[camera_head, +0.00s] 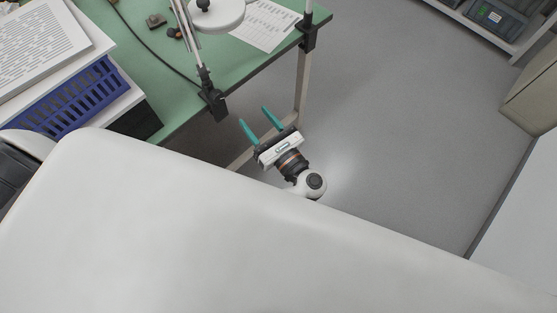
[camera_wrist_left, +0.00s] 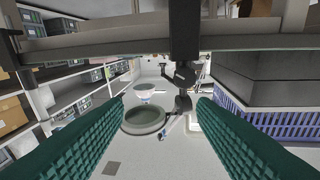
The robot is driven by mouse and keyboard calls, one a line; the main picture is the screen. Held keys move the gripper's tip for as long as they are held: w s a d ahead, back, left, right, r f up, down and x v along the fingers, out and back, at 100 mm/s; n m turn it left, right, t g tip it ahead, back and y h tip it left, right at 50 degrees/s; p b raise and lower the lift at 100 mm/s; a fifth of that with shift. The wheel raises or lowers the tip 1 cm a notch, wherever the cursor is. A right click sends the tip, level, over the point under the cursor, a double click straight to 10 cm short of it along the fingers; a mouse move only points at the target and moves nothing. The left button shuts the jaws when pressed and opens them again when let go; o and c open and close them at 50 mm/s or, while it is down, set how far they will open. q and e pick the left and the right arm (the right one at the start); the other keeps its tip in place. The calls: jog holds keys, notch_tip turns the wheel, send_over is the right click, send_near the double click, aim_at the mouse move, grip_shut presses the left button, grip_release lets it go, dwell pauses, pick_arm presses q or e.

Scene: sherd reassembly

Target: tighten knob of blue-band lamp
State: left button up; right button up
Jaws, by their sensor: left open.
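A lamp with a round white head (camera_head: 215,14) and a jointed arm stands at the green table's edge. Its black clamp (camera_head: 212,103) grips that edge. A second black clamp (camera_head: 308,36) with a pole sits farther right along the edge. No blue band can be made out on either. My left gripper (camera_head: 253,115) is open and empty, off the table's edge, to the right of and slightly below the nearer clamp in the head view. In the left wrist view, a dark clamp (camera_wrist_left: 185,30) hangs from the table edge ahead, between the teal fingers and apart from them. My right gripper is not in view.
The green table (camera_head: 270,58) holds printed sheets (camera_head: 266,24), small dark parts and a cable. A blue basket (camera_head: 75,100) and paper stack stand at left. A table leg (camera_head: 302,85) stands near my left gripper. Grey floor (camera_head: 400,130) is clear at right.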

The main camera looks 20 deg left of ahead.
pick_arm(q)
jog(key=w+d+f+m+t+h+p, duration=0.15)
jog(key=f+m+t+h, duration=0.3)
jog(key=m, duration=0.55)
jog(key=w+d+f+m+t+h, duration=0.2)
jog(key=f+m+t+h, duration=0.3)
jog(key=m, duration=0.6)
jog(key=s+d+f+m+g+h, duration=0.1)
jog(key=s+f+m+g+h, duration=0.2)
jog(key=f+m, duration=0.4)
jog(key=s+d+f+m+g+h, duration=0.1)
jog(key=s+f+m+g+h, duration=0.2)
jog(key=f+m, duration=0.5)
jog(key=shift+s+f+h+p, duration=0.35)
jog(key=shift+s+f+h, duration=0.35)
jog(key=shift+h, duration=0.55)
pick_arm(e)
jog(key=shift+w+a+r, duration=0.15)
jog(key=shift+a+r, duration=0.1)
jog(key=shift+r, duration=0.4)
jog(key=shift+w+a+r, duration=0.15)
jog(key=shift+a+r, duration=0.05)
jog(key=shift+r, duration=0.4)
pick_arm(q)
jog(key=shift+d+r+g, duration=0.1)
jog(key=shift+g, duration=0.15)
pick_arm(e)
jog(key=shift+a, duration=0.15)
